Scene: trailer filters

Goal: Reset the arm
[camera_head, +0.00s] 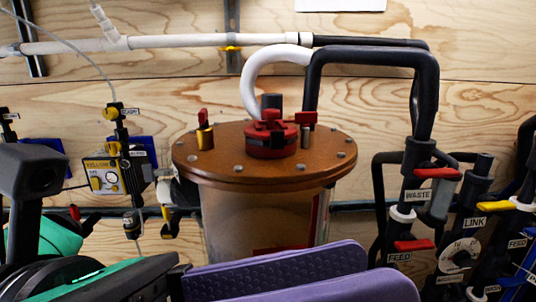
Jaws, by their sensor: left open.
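My left gripper (385,272) is at the bottom centre, its two purple fingers pointing right. The fingers are apart and the gap between them shows nothing held, so it is open. The finger nearest the wall has a dotted pad facing me. The green and black left arm comes in from the lower left, and its lower part is cut off by the frame. The gripper is in front of the lower part of a brown-lidded filter tank (258,172), hiding its base. I cannot tell the distance between them. My right gripper is not in view.
Black pipes (415,150) with red-handled and yellow-handled valves labelled WASTE, FEED and LINK stand at the right. A yellow-labelled box (103,178) is on the plywood wall at the left. A white pipe (190,41) runs along the top. Red valves sit on the tank lid.

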